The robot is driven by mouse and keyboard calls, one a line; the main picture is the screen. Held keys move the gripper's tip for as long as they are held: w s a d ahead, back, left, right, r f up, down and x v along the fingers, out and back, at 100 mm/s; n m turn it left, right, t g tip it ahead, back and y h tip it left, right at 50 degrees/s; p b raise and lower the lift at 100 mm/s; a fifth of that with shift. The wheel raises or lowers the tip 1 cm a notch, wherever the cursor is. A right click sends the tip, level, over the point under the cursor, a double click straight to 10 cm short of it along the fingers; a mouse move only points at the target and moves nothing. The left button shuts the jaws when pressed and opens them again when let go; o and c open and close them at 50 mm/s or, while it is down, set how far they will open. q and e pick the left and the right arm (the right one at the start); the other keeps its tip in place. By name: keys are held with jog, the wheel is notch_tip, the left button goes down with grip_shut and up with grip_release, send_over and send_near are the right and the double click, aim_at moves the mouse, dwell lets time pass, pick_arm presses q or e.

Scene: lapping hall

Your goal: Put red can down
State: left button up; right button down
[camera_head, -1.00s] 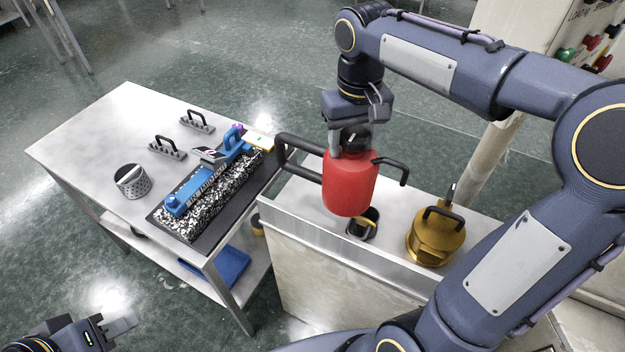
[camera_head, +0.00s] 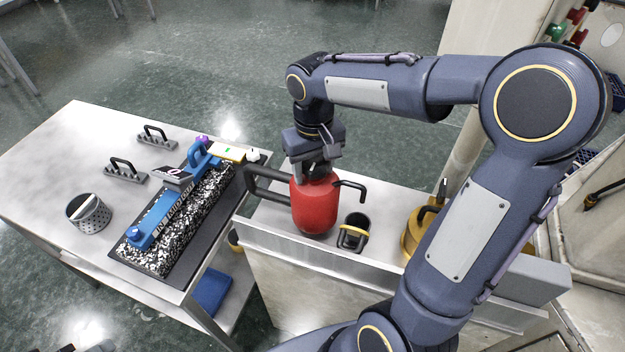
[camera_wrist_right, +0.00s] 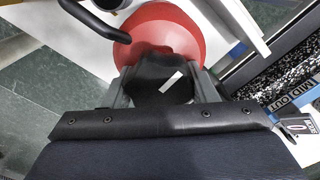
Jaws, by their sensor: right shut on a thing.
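The red can (camera_head: 314,208) has a black top, a black spout and a large black side handle. In the head view it is upright at the left part of the metal bench top (camera_head: 272,215); I cannot tell for sure whether its base touches the surface. My right gripper (camera_head: 316,172) is shut on the can's black top from above. In the right wrist view the red can (camera_wrist_right: 165,32) sits between the fingers of the gripper (camera_wrist_right: 160,85). My left gripper is not clearly seen; only a dark part shows at the bottom left edge.
A small dark cup (camera_head: 354,231) stands just right of the can, and a brass weight (camera_head: 413,236) farther right. The left table (camera_head: 60,160) holds a blue level on a speckled straightedge (camera_head: 185,225), a perforated pot (camera_head: 88,214) and two handled blocks (camera_head: 125,171).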

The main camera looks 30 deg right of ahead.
jog(key=shift+f, duration=1.8)
jog(key=shift+f, duration=0.1)
jog(key=c, duration=0.6)
grip_release()
